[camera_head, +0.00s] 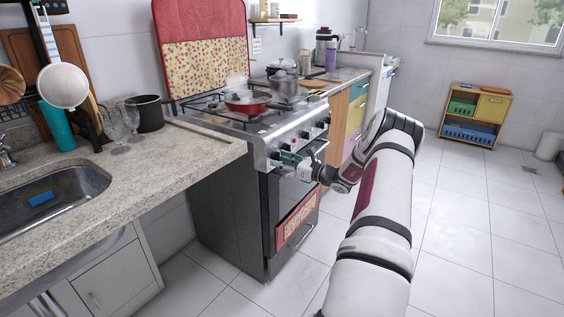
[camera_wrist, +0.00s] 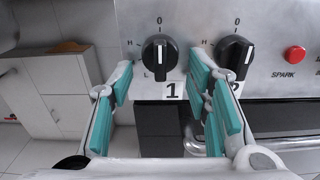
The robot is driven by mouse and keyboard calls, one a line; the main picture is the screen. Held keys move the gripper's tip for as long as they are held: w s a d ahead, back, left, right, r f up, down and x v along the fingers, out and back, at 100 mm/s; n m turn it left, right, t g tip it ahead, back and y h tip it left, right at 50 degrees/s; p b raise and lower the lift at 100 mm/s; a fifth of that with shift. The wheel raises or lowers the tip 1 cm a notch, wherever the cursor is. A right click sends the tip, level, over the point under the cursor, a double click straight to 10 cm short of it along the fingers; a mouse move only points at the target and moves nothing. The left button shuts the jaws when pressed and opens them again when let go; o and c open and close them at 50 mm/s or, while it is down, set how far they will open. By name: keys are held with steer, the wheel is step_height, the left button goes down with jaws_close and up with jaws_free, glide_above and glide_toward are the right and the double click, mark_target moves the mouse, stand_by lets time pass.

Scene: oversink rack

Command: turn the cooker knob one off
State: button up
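The cooker (camera_head: 262,150) stands past the counter with a row of knobs on its steel front. In the wrist view, cooker knob one (camera_wrist: 159,53) is black with a white line pointing straight along toward the 0 mark, above the label 1 (camera_wrist: 171,91). My gripper (camera_wrist: 160,85) is open, with teal finger pads apart on either side below knob one. The right finger lies between knob one and knob two (camera_wrist: 234,52) and partly covers label 2. In the head view my gripper (camera_head: 287,160) is at the cooker's front panel; its contact there is unclear.
Knob two and a red SPARK button (camera_wrist: 295,54) sit to the right of knob one. A red pan (camera_head: 247,105) and a pot (camera_head: 285,90) are on the hob. A patterned towel (camera_head: 296,219) hangs on the oven door.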

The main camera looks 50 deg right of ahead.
steer(key=s, duration=1.2)
steer(key=shift+d, duration=0.45)
